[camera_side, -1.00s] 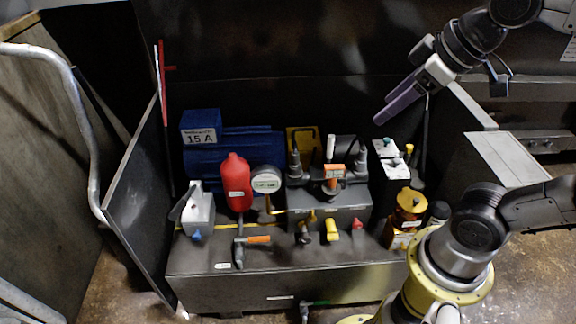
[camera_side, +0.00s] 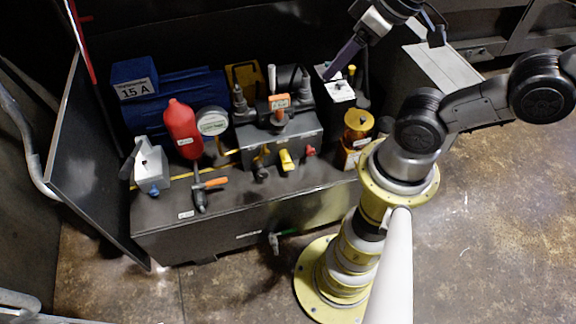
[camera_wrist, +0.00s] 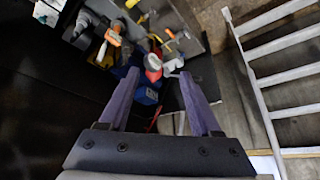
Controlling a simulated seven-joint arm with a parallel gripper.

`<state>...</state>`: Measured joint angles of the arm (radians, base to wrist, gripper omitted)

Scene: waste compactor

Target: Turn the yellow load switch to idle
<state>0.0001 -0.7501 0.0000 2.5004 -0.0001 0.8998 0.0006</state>
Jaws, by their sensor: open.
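In the side view, a short yellow lever (camera_side: 286,160) sticks out of the front of the dark valve block, left of a red knob (camera_side: 310,151). A second, smaller yellow handle (camera_side: 351,72) stands by the white-topped box at the back right. I cannot tell for sure which one is the load switch. My gripper (camera_side: 331,76) has long purple fingers and hangs near the white-topped box, behind the valve block. In the wrist view, the gripper (camera_wrist: 158,73) is open with nothing between its fingers. Small yellow parts (camera_wrist: 132,4) show at the top there.
A red bottle (camera_side: 181,130), a round gauge (camera_side: 212,122), a white lever box (camera_side: 151,166) and a blue motor (camera_side: 185,95) crowd the bench (camera_side: 270,207). A gold cylinder (camera_side: 357,125) stands at its right. A dark panel (camera_side: 90,160) borders the left.

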